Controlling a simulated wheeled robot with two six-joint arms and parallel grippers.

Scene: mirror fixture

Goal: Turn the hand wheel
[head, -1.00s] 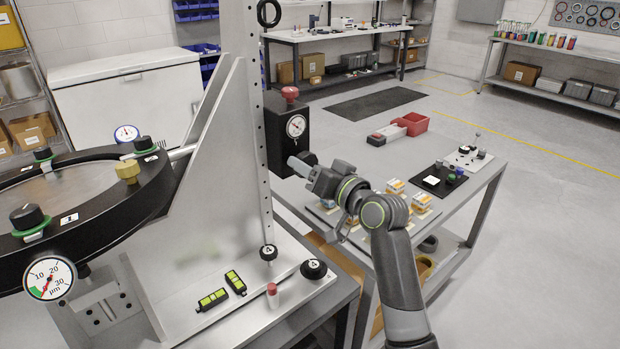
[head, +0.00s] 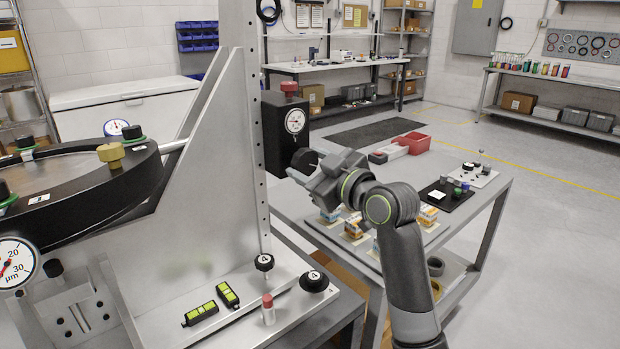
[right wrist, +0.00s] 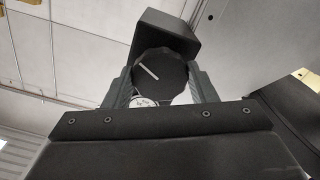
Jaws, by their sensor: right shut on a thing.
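The hand wheel (right wrist: 160,78) is a black faceted knob with a white line across its face, tilted down to the right in the right wrist view. It sits on the front of a black box (head: 284,137) with a round gauge (head: 295,121) and a red knob (head: 289,87) on top. In the head view the wheel (head: 305,159) shows as a dark disc, partly hidden. My right gripper (right wrist: 160,90) has a finger on each side of the wheel and is shut on it; it also shows in the head view (head: 303,171). My left gripper is out of view.
A large mirror ring (head: 95,200) and a sloped metal bracket (head: 190,190) stand left of the box. Two black knobs marked 4 (head: 264,262) (head: 315,281) are on the base plate. A grey cart (head: 455,223) with small parts is under my right arm.

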